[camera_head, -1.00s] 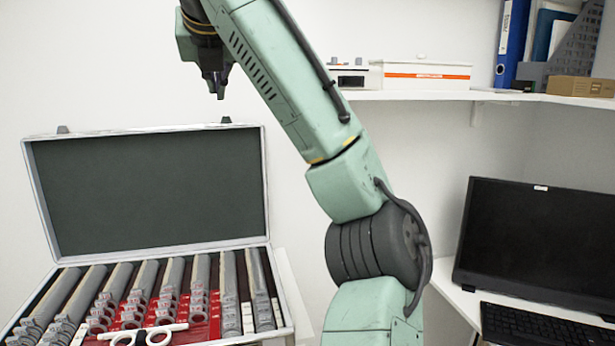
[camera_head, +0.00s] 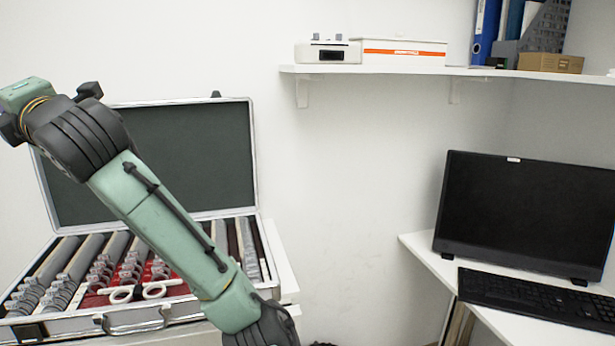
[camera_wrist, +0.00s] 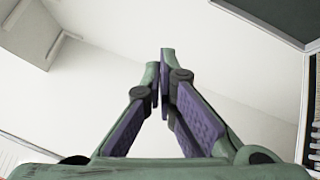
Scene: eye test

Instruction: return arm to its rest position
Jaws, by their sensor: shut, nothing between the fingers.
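In the wrist view, my gripper (camera_wrist: 160,67) is shut and empty. Its green fingers with purple inner pads meet at the tips, against a plain pale background. In the head view, my green and dark grey arm rises from the bottom middle to the upper left, across the front of the open case. Its far end is at the left edge, and I cannot make out the fingertips there.
The open case (camera_head: 241,150) stands at left, with rows of lenses and a white trial frame (camera_head: 138,292) inside. A white shelf (camera_head: 395,70) holds boxes and binders. A monitor (camera_head: 525,215) and keyboard (camera_head: 535,297) sit on the right desk. The middle wall is clear.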

